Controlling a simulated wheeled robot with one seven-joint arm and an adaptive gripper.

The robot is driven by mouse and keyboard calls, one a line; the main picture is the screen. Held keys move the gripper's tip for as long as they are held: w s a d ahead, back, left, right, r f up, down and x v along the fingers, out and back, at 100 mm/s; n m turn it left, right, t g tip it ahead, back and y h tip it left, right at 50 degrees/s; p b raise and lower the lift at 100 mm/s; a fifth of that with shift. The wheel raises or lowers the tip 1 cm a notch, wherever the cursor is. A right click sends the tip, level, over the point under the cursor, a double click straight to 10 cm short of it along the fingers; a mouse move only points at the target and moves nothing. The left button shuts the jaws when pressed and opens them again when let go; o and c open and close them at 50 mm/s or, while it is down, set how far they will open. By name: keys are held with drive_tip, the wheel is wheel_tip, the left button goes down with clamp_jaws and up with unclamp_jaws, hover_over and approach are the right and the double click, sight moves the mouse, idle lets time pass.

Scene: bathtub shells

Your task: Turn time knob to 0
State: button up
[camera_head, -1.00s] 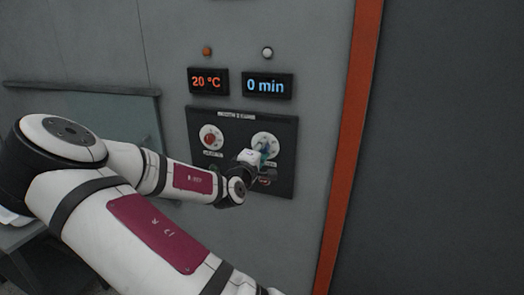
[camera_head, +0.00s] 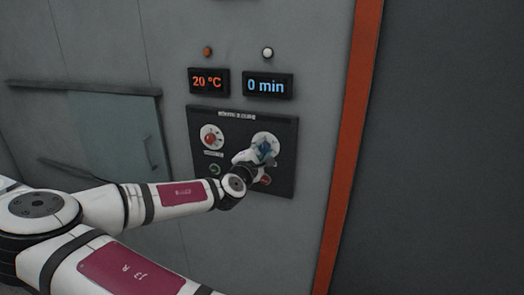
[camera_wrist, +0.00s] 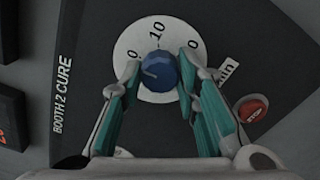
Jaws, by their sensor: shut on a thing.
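The blue time knob (camera_wrist: 160,72) sits on a white round dial (camera_wrist: 145,36) with printed marks including 0 and 10. A pale line on the knob's face points toward its left side in the wrist view. In the head view the knob (camera_head: 265,149) is partly covered by my gripper (camera_head: 261,152). In the wrist view, the teal fingers of my gripper (camera_wrist: 159,68) are on either side of the knob, and the gripper is shut on it. The blue time display (camera_head: 266,86) above reads 0 min.
A red knob (camera_head: 211,138) on its own dial is left of the time knob, below an orange display (camera_head: 208,82) reading 20 °C. A red stop button (camera_wrist: 252,109) is close to my right finger. An orange vertical edge (camera_head: 348,150) stands right of the panel.

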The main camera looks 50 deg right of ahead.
idle(0.4)
drive_tip(key=o, duration=1.2)
drive_tip(key=shift+c, duration=0.2)
drive_tip(key=shift+a, duration=0.1)
drive_tip(key=v, duration=1.2)
drive_tip(key=shift+f, duration=0.1)
